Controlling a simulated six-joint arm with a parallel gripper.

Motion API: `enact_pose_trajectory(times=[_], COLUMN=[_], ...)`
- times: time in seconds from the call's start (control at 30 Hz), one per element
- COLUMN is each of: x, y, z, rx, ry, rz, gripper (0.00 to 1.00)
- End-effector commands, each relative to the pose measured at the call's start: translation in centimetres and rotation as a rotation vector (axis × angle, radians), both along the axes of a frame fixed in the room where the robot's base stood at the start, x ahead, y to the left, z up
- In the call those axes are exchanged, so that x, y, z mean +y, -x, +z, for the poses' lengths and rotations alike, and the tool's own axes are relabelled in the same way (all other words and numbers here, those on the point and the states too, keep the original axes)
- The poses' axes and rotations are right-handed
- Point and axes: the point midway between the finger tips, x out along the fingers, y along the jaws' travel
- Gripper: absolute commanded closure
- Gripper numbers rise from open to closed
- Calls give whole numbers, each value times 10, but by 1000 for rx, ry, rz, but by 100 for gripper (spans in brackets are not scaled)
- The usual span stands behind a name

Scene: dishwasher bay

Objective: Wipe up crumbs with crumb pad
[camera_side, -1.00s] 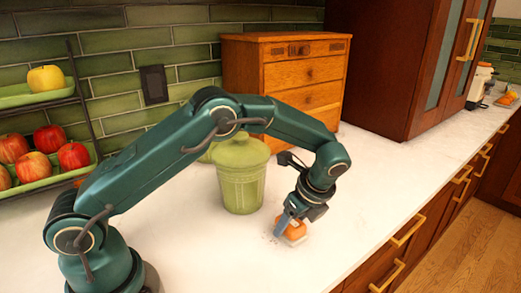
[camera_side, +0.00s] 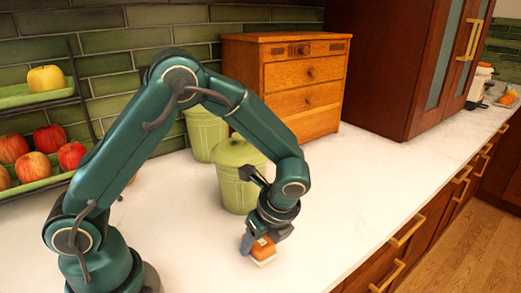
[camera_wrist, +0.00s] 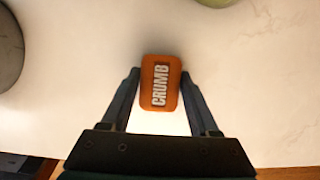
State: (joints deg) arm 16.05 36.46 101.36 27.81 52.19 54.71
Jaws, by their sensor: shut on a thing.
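The crumb pad (camera_side: 264,249) is a small block with an orange top and a pale underside. In the wrist view the pad (camera_wrist: 160,82) shows the white word CRUMB on its top. My gripper (camera_side: 256,243) is shut on it, and in the wrist view a dark finger of my gripper (camera_wrist: 159,76) lies along each side. The pad is low at the white counter, in front of the green canister; I cannot tell whether its underside touches. No crumbs are distinguishable now; my gripper and the pad cover part of the counter there.
A green lidded canister (camera_side: 238,178) stands close behind my gripper, with another green canister (camera_side: 204,134) behind it. A wooden drawer chest (camera_side: 300,85) is at the back. A fruit rack (camera_side: 40,97) stands left. The white counter (camera_side: 345,205) is clear to the right, up to its front edge.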

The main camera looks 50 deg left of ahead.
Motion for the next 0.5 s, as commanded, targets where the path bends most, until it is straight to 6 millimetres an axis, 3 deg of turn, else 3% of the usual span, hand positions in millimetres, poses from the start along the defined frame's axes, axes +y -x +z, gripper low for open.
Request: enact_pose_trajectory(times=[0.5], x=[4], y=[-44], z=[0], rx=[-2], ry=[0], rz=[2], gripper=[83])
